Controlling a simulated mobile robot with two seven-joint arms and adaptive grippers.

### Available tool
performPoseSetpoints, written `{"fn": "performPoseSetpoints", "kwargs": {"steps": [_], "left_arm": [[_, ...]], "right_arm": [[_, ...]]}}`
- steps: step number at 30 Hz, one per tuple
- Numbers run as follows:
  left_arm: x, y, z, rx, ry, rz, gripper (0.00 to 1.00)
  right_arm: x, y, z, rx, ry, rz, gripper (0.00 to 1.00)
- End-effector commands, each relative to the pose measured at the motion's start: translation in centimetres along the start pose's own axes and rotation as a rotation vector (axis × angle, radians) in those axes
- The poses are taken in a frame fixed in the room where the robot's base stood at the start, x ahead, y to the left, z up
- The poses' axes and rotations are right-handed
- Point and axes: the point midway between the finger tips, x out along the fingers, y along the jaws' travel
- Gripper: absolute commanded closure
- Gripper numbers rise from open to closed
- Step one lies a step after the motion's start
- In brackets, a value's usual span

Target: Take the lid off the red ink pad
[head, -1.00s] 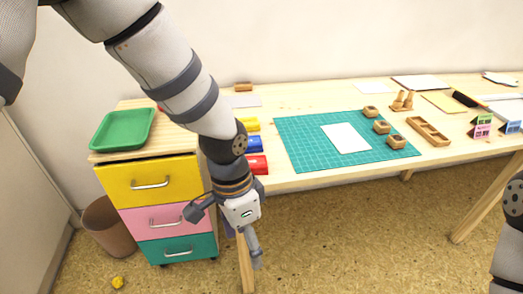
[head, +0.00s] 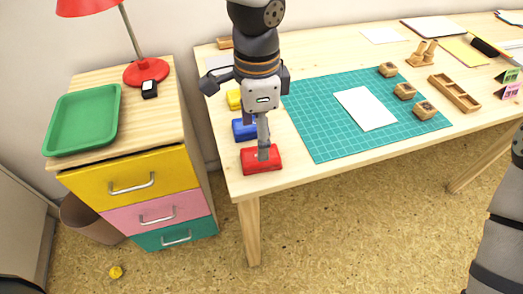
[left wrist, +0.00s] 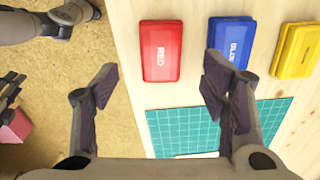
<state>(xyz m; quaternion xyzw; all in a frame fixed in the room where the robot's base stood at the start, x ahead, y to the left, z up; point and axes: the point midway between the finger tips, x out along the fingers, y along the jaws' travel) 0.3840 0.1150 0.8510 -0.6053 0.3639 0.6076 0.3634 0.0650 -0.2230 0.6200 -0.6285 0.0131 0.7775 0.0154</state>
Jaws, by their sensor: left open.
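The red ink pad (head: 268,160) lies at the front left corner of the table with its lid on. In the left wrist view the red pad (left wrist: 162,50) is marked RED and lies ahead of the fingertips, between their lines. My left gripper (left wrist: 160,85) is open and empty above the table. In the head view its lower finger overlaps the red pad; I cannot tell whether they touch. The blue ink pad (left wrist: 231,42) lies beside the red one, close to the gripper's right finger. My right gripper is not in view.
A yellow ink pad (left wrist: 296,50) lies beyond the blue one. A green cutting mat (head: 330,138) with white paper (head: 366,108) covers the middle of the table. Wooden stamps (head: 404,91) stand along its right side. A drawer unit with a green tray (head: 82,120) stands to the left.

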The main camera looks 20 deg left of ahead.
Motion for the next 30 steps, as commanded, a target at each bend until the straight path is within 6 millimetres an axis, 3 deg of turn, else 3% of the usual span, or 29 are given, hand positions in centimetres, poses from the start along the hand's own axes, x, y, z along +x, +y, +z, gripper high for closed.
{"fn": "performPoseSetpoints", "kwargs": {"steps": [9,17,23,30], "left_arm": [[5.3,0.1,-0.5,0.000,-0.002,0.001,0.33],[5.7,0.0,-0.6,-0.001,0.002,-0.004,0.33],[5.7,0.0,-0.6,-0.001,0.002,-0.004,0.72],[5.7,0.0,-0.6,-0.001,0.002,-0.004,0.72]], "right_arm": [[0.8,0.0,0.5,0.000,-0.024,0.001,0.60],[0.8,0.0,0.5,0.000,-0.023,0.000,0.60],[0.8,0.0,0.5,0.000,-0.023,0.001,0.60],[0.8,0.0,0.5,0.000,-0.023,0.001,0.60]]}}
